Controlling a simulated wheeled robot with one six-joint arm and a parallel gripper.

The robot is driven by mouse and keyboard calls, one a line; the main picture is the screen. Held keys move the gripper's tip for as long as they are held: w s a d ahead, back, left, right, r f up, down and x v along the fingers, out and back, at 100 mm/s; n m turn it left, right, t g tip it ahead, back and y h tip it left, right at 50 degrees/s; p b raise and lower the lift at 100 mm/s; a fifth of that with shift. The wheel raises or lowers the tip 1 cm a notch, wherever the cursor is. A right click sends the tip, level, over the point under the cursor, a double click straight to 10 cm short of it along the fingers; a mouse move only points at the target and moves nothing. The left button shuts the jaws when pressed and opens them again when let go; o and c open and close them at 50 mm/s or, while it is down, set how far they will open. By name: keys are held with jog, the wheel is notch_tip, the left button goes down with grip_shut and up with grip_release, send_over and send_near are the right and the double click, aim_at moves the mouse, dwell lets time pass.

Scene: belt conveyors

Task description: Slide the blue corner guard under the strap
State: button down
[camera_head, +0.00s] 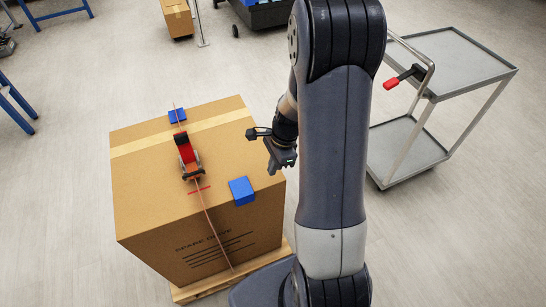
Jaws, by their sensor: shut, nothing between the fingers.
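A blue corner guard (242,191) sits on the near top edge of a large cardboard box (140,195), to the right of the strap (209,222) and apart from it. The strap runs over the box top and down its near face, through a red and black ratchet (188,158). Another blue corner guard (177,116) lies at the far top edge, with the strap over it. A short red mark (199,190) crosses the strap's line near the front edge. My gripper (273,166) is shut and empty, above the right side of the box top.
The box stands on a wooden pallet (190,293). A grey cart (405,140) with a red-ended handle (391,84) stands at right. A smaller box (177,19) and blue frames are at the back and left. The box top's left part is clear.

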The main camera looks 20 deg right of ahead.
aim_at(216, 201)
jog(key=x, duration=0.3)
jog(key=shift+s+a+f, duration=0.1)
jog(key=shift+f, duration=0.25)
jog(key=a, duration=0.3)
jog(key=shift+a, duration=0.1)
jog(key=shift+a+f+p, duration=0.1)
jog(key=shift+a+p, duration=0.2)
jog(key=shift+a, duration=0.15)
jog(key=a+p, duration=0.1)
jog(key=a, duration=1.1)
jog(key=shift+a+p, duration=0.2)
jog(key=shift+p, duration=0.1)
jog(key=d, duration=0.2)
jog(key=d+r, duration=0.1)
jog(key=d, duration=0.1)
jog(key=shift+d, duration=0.2)
jog(key=v, duration=0.9)
